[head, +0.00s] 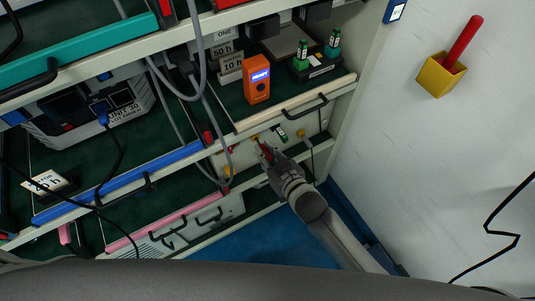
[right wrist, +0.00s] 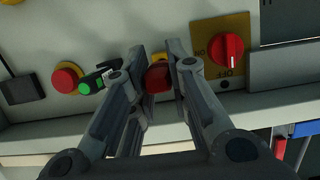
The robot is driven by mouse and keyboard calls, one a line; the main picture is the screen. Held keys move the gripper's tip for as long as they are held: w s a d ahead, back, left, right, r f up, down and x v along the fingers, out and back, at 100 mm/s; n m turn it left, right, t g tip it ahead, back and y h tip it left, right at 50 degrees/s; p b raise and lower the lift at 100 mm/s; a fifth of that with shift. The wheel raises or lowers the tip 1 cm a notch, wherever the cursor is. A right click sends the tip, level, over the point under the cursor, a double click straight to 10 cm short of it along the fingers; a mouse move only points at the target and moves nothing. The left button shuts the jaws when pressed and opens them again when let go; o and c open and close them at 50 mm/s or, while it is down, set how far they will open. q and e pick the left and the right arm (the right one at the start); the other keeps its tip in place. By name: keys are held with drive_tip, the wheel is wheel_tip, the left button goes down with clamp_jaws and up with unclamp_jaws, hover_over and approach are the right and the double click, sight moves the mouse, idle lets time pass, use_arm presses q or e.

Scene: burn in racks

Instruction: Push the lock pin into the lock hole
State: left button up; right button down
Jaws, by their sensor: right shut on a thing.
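My right gripper (head: 264,147) reaches the front panel of a shelf unit in the head view. In the right wrist view its two fingers (right wrist: 159,76) are shut on a small red piece (right wrist: 158,78), which looks like the lock pin's head. The piece is close to the pale panel; how far it is in cannot be told. The lock hole itself cannot be made out, as the red piece and fingers cover that spot. My left gripper is not in view.
In the right wrist view, a red rotary switch (right wrist: 226,49) on a yellow plate is right of the fingers. A green-tipped part (right wrist: 91,84) and a red button (right wrist: 66,79) are to the left. An orange meter (head: 257,79) stands on the shelf above.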

drive_tip(key=shift+w+a+b, duration=0.3)
drive_tip(key=shift+w+a, duration=0.45)
drive_tip(key=shift+w, duration=0.3)
drive_tip(key=c, duration=1.3)
unclamp_jaws()
drive_tip(key=shift+s+d, duration=0.1)
drive_tip(key=shift+s, duration=0.05)
drive_tip(key=v, duration=1.1)
drive_tip(key=shift+s+d+r, duration=0.15)
drive_tip(key=shift+s+r, duration=0.05)
drive_tip(key=shift+s, duration=0.05)
